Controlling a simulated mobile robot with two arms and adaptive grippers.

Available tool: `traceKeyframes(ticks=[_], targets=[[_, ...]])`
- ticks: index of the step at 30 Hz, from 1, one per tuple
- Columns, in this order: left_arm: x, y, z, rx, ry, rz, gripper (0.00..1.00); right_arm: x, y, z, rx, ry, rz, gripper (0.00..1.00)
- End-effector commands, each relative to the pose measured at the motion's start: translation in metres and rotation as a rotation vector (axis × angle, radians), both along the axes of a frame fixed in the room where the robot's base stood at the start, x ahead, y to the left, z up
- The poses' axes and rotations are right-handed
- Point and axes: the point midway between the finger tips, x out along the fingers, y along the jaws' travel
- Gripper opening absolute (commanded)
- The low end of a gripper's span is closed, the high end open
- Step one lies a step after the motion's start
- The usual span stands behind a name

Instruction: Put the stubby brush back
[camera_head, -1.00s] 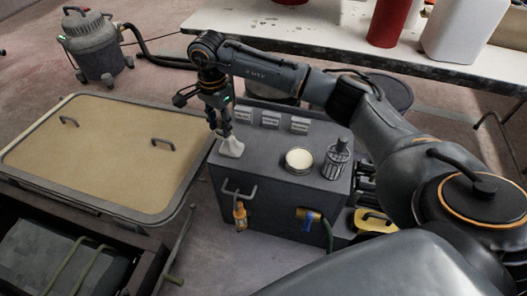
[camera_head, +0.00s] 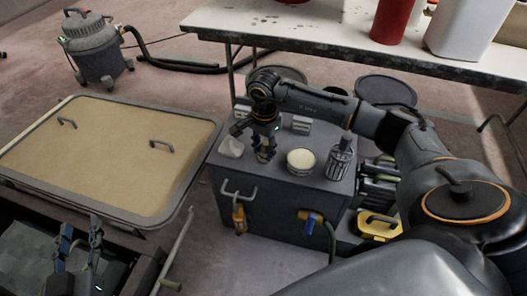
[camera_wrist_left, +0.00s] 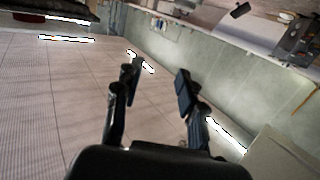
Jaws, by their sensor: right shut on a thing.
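My right gripper (camera_head: 266,152) points down over the top of the grey cabinet (camera_head: 275,192), between a whitish lump (camera_head: 231,146) and a round tin with a cream top (camera_head: 301,160). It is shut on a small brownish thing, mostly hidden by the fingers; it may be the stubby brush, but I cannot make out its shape. A wire-cage holder (camera_head: 339,160) stands right of the tin. My left gripper (camera_head: 80,242) is at the lower left, over the dark open box; its fingers are apart and empty in the left wrist view (camera_wrist_left: 157,85).
An orange-handled tool (camera_head: 239,217) and a blue-handled one (camera_head: 313,222) hang on the cabinet front. A tan panel with handles (camera_head: 110,160) lies left. A yellow case (camera_head: 378,229) stands right. A white bench (camera_head: 320,35) and a vacuum (camera_head: 97,50) are behind.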

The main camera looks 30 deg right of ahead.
Motion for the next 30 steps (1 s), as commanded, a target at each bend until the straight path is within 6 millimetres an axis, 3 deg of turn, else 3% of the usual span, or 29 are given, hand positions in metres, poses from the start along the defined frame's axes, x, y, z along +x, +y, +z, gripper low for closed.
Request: traceKeyframes(ticks=[16,17,20,30], targets=[[0.002,-0.003,0.014,-0.019,-0.076,-0.005,0.40,0.001,0.001,-0.007,0.001,-0.002,0.000,0.11],[0.002,-0.003,0.015,-0.020,-0.081,-0.005,0.40,0.001,0.001,-0.007,0.001,-0.002,0.000,0.38],[0.002,-0.003,0.016,-0.021,-0.082,-0.005,0.40,0.001,0.000,-0.007,0.001,-0.002,0.000,0.58],[0.002,-0.003,0.016,-0.021,-0.077,-0.005,0.40,0.001,0.000,-0.006,0.001,-0.002,0.000,0.59]])
